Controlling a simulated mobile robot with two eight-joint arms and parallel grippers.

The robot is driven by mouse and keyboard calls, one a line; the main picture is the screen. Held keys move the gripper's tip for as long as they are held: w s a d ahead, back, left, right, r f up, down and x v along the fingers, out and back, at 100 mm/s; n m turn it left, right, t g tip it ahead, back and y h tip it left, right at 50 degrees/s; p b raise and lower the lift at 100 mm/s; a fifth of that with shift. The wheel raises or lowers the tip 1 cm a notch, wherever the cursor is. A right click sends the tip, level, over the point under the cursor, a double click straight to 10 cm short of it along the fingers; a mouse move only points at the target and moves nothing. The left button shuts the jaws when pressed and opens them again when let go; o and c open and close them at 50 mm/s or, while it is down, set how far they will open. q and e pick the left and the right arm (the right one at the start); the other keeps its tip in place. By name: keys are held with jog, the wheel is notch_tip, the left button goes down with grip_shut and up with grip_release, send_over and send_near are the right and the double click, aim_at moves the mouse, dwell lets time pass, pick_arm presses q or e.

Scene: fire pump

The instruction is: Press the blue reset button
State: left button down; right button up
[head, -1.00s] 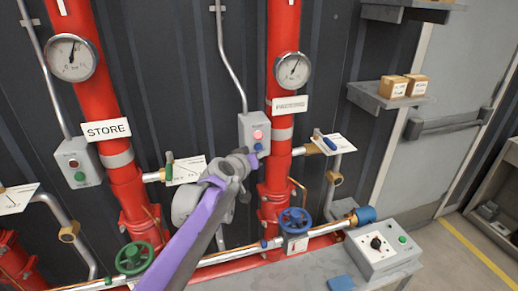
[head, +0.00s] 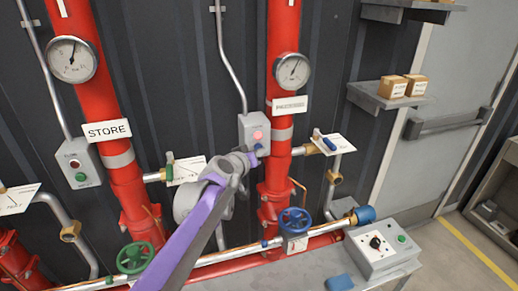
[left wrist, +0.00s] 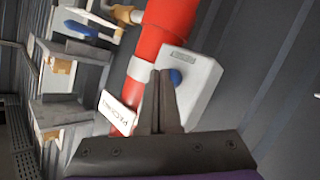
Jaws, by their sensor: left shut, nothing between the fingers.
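The blue reset button (head: 260,147) is on the lower part of a small grey box (head: 251,124), beside the right-hand red pipe. A pinkish-red lit lamp (head: 257,135) sits above it. My left gripper (head: 251,157) is shut and empty, with its tips right at the button in the head view. In the left wrist view the closed fingertips (left wrist: 161,74) overlap the left edge of the blue button (left wrist: 176,77) on the box (left wrist: 200,82). I cannot tell whether they touch it. My right gripper is not in view.
The red pipe (head: 281,90) with its gauge (head: 291,71) and white label stands right of the box. A valve with a blue handle (head: 329,143) is further right. A blue handwheel (head: 294,221) and a green handwheel (head: 134,257) sit lower down. A control box (head: 383,246) rests on the bench.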

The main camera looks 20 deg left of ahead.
pick_arm(q)
jog(key=shift+w+a, duration=0.25)
jog(key=shift+w, duration=0.05)
dwell(0.5)
jog(key=shift+s, duration=0.1)
jog(key=shift+s+d, duration=0.55)
jog(key=shift+s, duration=0.15)
jog(key=shift+s+d, duration=0.7)
jog(key=shift+s, duration=0.35)
jog(key=shift+s+d, duration=0.7)
jog(key=shift+s, duration=0.35)
jog(key=s+f+m+g, duration=0.1)
jog(key=s+f+g, duration=0.1)
jog(key=s+f, duration=0.5)
jog(key=s+f+m+g+y, duration=0.1)
jog(key=s+f+g, duration=0.2)
jog(key=s+f, duration=0.4)
jog(key=s+f+m+g+y, duration=0.1)
jog(key=s+f+g, duration=0.2)
jog(key=s+f, duration=0.4)
jog(key=s, duration=0.9)
jog(key=shift+s+a+m, duration=0.3)
jog(key=shift+s+a, duration=0.1)
